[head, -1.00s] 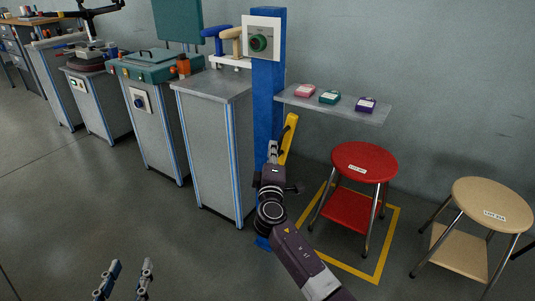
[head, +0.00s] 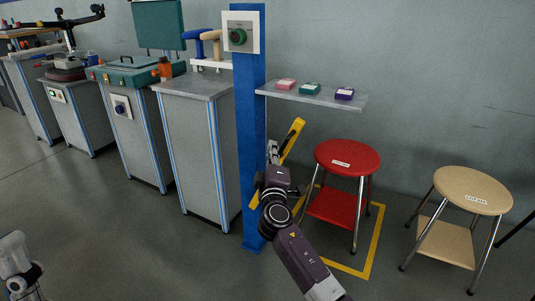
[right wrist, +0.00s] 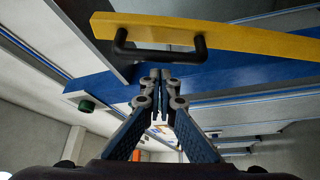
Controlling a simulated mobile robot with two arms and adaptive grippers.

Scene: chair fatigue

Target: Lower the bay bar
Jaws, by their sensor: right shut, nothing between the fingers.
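The yellow bay bar (head: 291,141) stands steeply tilted beside the blue post (head: 250,120), its upper end leaning right. In the right wrist view the bar (right wrist: 250,40) crosses the top, with a black handle (right wrist: 160,54) on its side. My right gripper (head: 272,152) is beside the bar and hides part of it. In the right wrist view this gripper (right wrist: 160,75) is shut and empty, its tips just below the handle; I cannot tell whether they touch. A piece of my left arm shows at the lower left edge, without its fingertips.
A red stool (head: 347,157) stands inside a yellow floor outline (head: 374,245), right of the bar. A beige stool (head: 472,190) is farther right. A shelf (head: 320,98) with small boxes hangs above. A grey cabinet (head: 198,150) stands left of the post.

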